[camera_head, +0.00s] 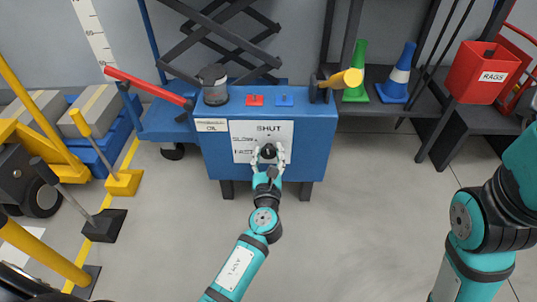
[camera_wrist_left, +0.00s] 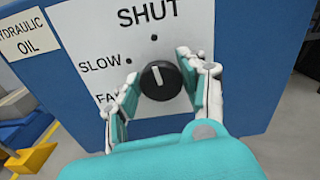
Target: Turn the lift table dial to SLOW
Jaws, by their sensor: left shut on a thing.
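The lift table dial (camera_head: 268,150) is a round black knob with a white pointer line on a white panel (camera_head: 245,132) on the front of a blue cabinet. In the left wrist view the dial (camera_wrist_left: 160,82) has its pointer line up, toward the dot under SHUT. The SLOW label (camera_wrist_left: 99,64) and its dot are to the dial's upper left, with FAST below, partly hidden by a finger. My left gripper (camera_head: 268,156) is shut on the dial, one finger on each side (camera_wrist_left: 159,78). My right arm shows at the right; its gripper is out of view.
Green and blue cones (camera_head: 397,75) and a red RAGS bin (camera_head: 482,72) stand right. Floor in front is clear.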

